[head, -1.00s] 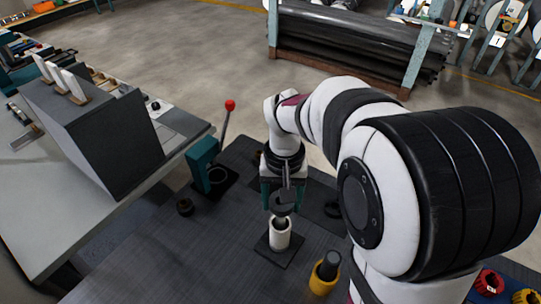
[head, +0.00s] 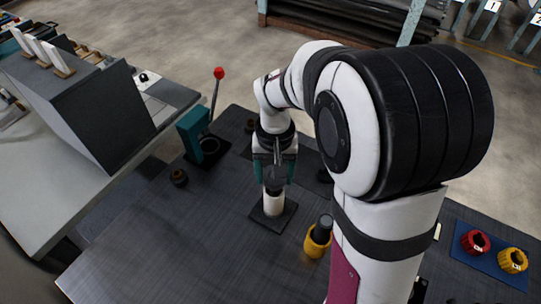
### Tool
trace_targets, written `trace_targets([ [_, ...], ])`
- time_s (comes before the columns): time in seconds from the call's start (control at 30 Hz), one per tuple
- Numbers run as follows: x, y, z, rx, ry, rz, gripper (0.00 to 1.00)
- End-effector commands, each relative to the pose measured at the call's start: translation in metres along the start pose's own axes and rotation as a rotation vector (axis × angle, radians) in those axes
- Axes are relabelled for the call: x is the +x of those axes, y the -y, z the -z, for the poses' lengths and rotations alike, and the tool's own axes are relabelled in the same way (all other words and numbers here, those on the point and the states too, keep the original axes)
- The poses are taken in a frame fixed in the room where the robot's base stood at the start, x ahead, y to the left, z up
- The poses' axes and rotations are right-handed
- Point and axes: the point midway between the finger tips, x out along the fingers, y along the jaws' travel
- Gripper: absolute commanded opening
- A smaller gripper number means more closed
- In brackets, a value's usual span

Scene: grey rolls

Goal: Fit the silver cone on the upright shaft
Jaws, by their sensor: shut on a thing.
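My gripper (head: 273,180) points straight down in the head view, its teal fingers on either side of a grey metallic piece (head: 275,176), which looks like the silver cone. It is shut on this piece. Directly below is a white upright cylinder (head: 273,206) on a dark square base (head: 287,216), seemingly the stand of the upright shaft. The lower end of the grey piece meets or overlaps the cylinder's top. The fingers and the view angle hide the shaft tip, so I cannot tell whether the cone is around it.
A yellow cup (head: 315,245) with a dark cylinder stands close to the right of the base. A teal lever device (head: 193,132) with a red knob is at back left. Red (head: 474,243) and yellow (head: 512,260) pieces sit on a blue mat.

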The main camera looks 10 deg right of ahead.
Motion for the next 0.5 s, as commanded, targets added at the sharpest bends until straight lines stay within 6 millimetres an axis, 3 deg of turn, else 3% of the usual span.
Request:
trace_targets([
  [0.5,0.016,0.0,0.001,-0.001,0.0,0.0,0.0],
])
